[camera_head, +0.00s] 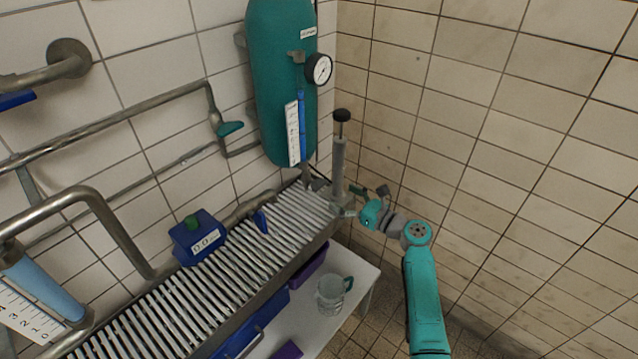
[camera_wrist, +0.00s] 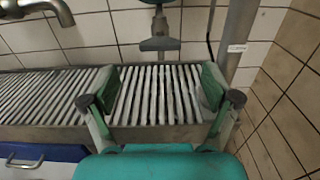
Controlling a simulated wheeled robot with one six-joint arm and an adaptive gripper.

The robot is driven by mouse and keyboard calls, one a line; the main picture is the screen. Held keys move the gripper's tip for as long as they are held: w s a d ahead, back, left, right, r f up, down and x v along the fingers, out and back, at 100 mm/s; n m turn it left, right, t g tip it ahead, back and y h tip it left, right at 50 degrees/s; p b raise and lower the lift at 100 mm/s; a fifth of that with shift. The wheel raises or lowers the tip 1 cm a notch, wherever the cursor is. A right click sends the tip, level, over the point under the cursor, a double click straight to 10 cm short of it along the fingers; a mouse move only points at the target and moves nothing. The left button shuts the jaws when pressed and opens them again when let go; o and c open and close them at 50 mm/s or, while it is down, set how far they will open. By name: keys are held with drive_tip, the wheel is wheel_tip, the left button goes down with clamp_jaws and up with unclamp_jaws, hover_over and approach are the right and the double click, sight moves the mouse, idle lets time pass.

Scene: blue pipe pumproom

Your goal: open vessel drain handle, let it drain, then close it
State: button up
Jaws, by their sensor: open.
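The teal vessel (camera_head: 282,85) hangs on the wall in the head view, with a gauge and a level scale. Below it, a grey drain fitting with a flat crosswise handle (camera_wrist: 160,44) shows at the top middle of the wrist view. In the head view the drain (camera_head: 308,180) is small and partly hard to make out. My gripper (camera_wrist: 160,80) is open and empty, its two green fingers spread wide over the slatted grate in front of the drain handle, not touching it. In the head view my gripper (camera_head: 354,208) is beside the pump's foot.
A tall hand pump (camera_head: 339,160) stands close to the drain's right. The slatted grate (camera_head: 190,312) carries a blue meter (camera_head: 198,238) and a valve with a blue handle (camera_head: 261,221). A glass jug (camera_head: 330,293) stands on a low white table. Tiled walls close the corner.

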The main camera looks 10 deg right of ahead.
sight(322, 185)
drive_tip(key=x, duration=0.9)
drive_tip(key=c, duration=1.2)
drive_tip(key=shift+o, duration=0.2)
